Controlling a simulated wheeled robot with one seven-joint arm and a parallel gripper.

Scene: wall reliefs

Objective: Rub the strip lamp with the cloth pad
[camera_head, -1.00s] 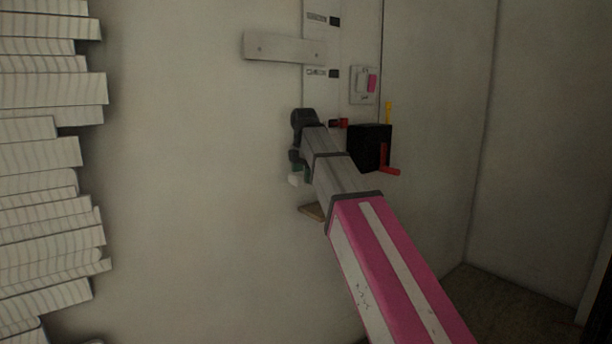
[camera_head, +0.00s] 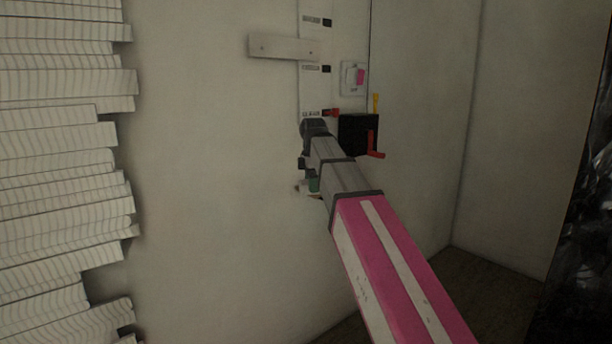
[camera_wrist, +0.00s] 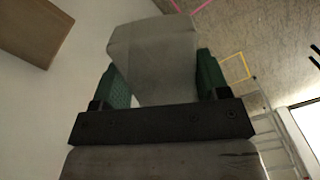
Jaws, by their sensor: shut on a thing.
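My gripper (camera_head: 308,187) is beside the pale wall, partly hidden by my arm in the head view. In the wrist view its green fingers (camera_wrist: 160,80) are shut on a pale grey block, the cloth pad (camera_wrist: 152,50). Only a small white bit of the pad shows in the head view. A pale horizontal bar (camera_head: 284,48) with two dark dots is on the wall above and left of my gripper. It may be the strip lamp, but I cannot tell for sure. The pad is well below this bar and apart from it.
A tall white panel (camera_head: 313,88) carries dark labels. Right of it are a plate with a pink switch (camera_head: 360,77) and a black box (camera_head: 357,134) with a red handle. Stacked white sheets (camera_head: 60,170) stand at left. A brown block (camera_wrist: 30,28) shows in the wrist view.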

